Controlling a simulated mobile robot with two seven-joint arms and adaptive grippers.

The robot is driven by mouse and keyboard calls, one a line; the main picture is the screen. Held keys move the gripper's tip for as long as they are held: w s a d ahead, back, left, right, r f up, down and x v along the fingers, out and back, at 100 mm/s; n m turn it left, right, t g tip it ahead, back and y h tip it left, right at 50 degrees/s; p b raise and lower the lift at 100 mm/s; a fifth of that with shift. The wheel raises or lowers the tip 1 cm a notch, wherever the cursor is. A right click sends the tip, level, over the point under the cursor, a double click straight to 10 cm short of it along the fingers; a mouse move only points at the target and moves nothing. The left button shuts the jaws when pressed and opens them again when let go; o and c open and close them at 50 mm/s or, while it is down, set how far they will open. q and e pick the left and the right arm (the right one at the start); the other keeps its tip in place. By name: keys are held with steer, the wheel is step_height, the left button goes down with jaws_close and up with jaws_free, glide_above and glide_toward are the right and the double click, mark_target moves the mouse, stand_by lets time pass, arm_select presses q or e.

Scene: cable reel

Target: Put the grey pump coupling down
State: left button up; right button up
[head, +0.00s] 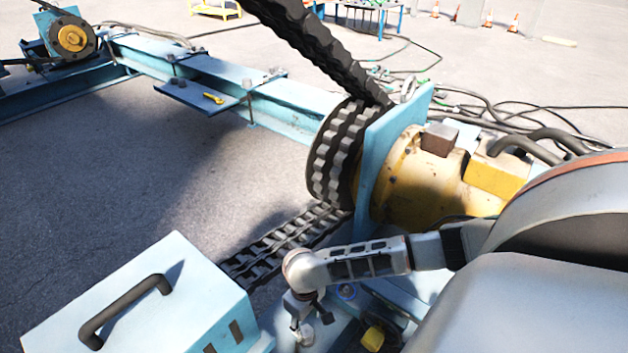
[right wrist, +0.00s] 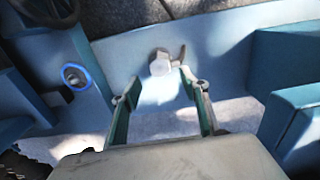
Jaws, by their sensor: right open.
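The grey pump coupling (right wrist: 161,66) is a small pale grey piece with a lever-like tab, on the light blue surface (right wrist: 225,55) in the right wrist view. It shows just beyond and between the fingertips of my right gripper (right wrist: 159,82), whose two green-sided fingers are spread apart. I cannot tell whether a finger touches it. In the head view my right gripper (head: 301,314) points down beside the blue box, with a small grey piece (head: 305,335), likely the coupling, just below it. My left gripper is not in view.
A blue box (head: 140,300) with a dark handle stands left of my right gripper. A yellow knob (head: 373,338) sits to its right. A chain (head: 290,240), toothed reel (head: 340,155) and yellow motor (head: 415,185) are behind. In the right wrist view, a blue-ringed fitting (right wrist: 75,76) is at left.

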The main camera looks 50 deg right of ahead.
mark_target(307, 331)
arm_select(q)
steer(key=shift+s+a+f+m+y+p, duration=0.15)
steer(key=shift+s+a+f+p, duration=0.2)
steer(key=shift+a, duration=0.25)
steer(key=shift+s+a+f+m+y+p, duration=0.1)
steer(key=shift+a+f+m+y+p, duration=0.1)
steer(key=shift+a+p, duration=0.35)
arm_select(e)
step_height(307, 331, up, 4)
steer(key=shift+s+r, duration=0.1)
steer(key=shift+r, duration=0.15)
